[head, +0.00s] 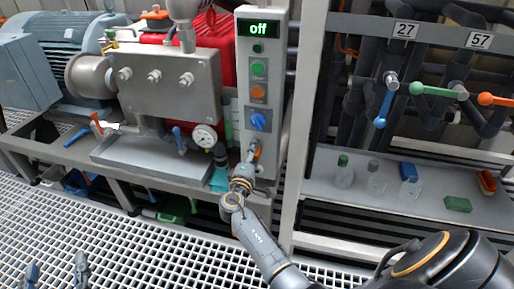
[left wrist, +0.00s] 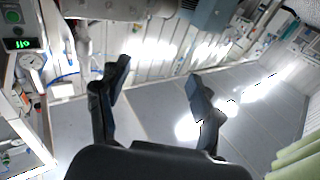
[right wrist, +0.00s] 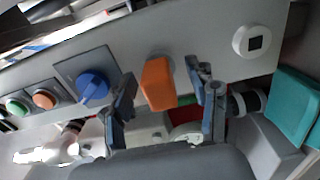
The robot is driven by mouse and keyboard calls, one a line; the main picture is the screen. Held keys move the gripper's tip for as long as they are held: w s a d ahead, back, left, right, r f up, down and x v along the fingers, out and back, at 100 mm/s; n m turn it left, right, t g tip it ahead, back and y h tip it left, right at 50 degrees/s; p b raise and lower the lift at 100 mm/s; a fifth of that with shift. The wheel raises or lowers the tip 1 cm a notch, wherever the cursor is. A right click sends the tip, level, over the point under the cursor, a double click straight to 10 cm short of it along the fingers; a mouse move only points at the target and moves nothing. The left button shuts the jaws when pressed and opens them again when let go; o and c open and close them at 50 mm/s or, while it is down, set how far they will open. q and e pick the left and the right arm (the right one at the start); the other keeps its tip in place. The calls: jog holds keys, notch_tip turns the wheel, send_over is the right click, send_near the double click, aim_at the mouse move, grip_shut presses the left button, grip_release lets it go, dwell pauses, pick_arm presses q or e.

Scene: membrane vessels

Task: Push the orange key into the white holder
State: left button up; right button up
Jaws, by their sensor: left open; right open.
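The orange key (right wrist: 158,84) stands against the grey control panel in the right wrist view. What is behind its base is hidden. A white round piece with a dark square opening, likely the white holder (right wrist: 252,41), is on the same panel to its right. My right gripper (right wrist: 165,98) is open, its fingers on either side of the key with gaps. In the head view, my right gripper (head: 248,163) is at the panel's lower end, with a bit of the orange key (head: 257,152) showing. My left gripper (head: 56,274) is open and empty at the lower left, over the grating.
The control panel (head: 245,110) carries an "off" display, buttons and a blue knob (right wrist: 93,88), close to my right gripper's left finger. A gauge (head: 204,138) and a teal object (right wrist: 293,105) are nearby. Bottles and small boxes stand on the right shelf (head: 400,203).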

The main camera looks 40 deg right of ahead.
pick_arm(q)
jog(key=shift+f, duration=0.1)
dwell(0.3)
jog(key=shift+r, duration=0.25)
jog(key=shift+r+t, duration=0.25)
jog(key=shift+t, duration=0.05)
pick_arm(e)
grip_shut()
pick_arm(q)
jog(key=shift+d, duration=0.1)
pick_arm(e)
jog(key=shift+s+a, duration=0.3)
jog(key=shift+a, duration=0.05)
pick_arm(q)
jog(key=shift+a+f+g+y, duration=0.15)
jog(key=shift+f+g, duration=0.2)
jog(key=shift+f, duration=0.3)
jog(key=shift+a+f+g+y, duration=0.15)
jog(key=shift+f+g, duration=0.2)
jog(key=shift+f, duration=0.25)
pick_arm(e)
jog(key=shift+v, duration=2.5)
